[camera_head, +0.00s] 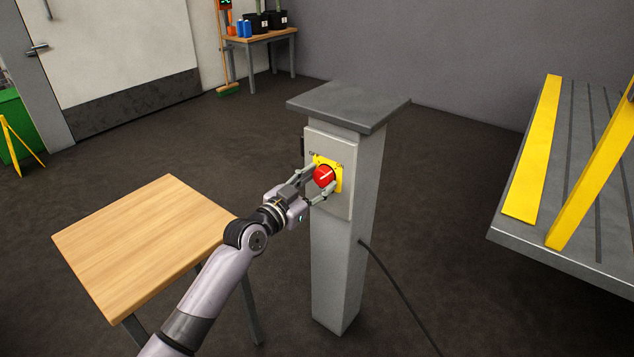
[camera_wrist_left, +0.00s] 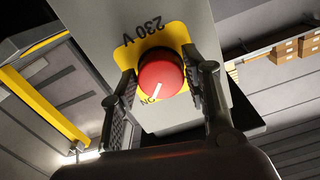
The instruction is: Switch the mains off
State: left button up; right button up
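A red round mains knob (camera_head: 324,175) sits on a yellow plate (camera_head: 338,181) on the light grey box (camera_head: 343,205) of a grey post. In the left wrist view the knob (camera_wrist_left: 160,76) carries a white line pointing at the letters ON on the yellow plate (camera_wrist_left: 174,33), which also reads 230 V, upside down. My left gripper (camera_head: 320,184) has its fingers on either side of the knob. In the left wrist view the fingers (camera_wrist_left: 160,80) look spread, with narrow gaps beside the knob; contact is not clear. My right gripper is not in view.
A wooden table (camera_head: 146,240) stands left of the post (camera_head: 345,270), below my left arm. A dark cable (camera_head: 402,294) runs from the post across the floor. A grey platform with yellow strips (camera_head: 535,150) is at the right. The floor behind the post is clear.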

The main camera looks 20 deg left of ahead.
pick_arm(q)
jog(key=c, duration=0.7)
jog(key=shift+n, duration=0.3)
jog(key=n+p, duration=0.2)
jog(key=n, duration=0.1)
jog(key=shift+r, duration=0.15)
jog(key=n+p, duration=0.3)
jog(key=n, duration=0.6)
jog(key=shift+d, duration=0.15)
jog(key=shift+s+n+p, duration=0.1)
jog(key=shift+n+p, duration=0.7)
jog(key=shift+n, duration=1.9)
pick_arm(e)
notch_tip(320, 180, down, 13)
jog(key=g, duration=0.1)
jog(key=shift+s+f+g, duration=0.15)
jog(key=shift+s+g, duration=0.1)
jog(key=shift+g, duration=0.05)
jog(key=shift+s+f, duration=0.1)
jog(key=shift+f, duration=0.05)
pick_arm(q)
jog(key=o, duration=1.2)
jog(key=shift+c, duration=0.2)
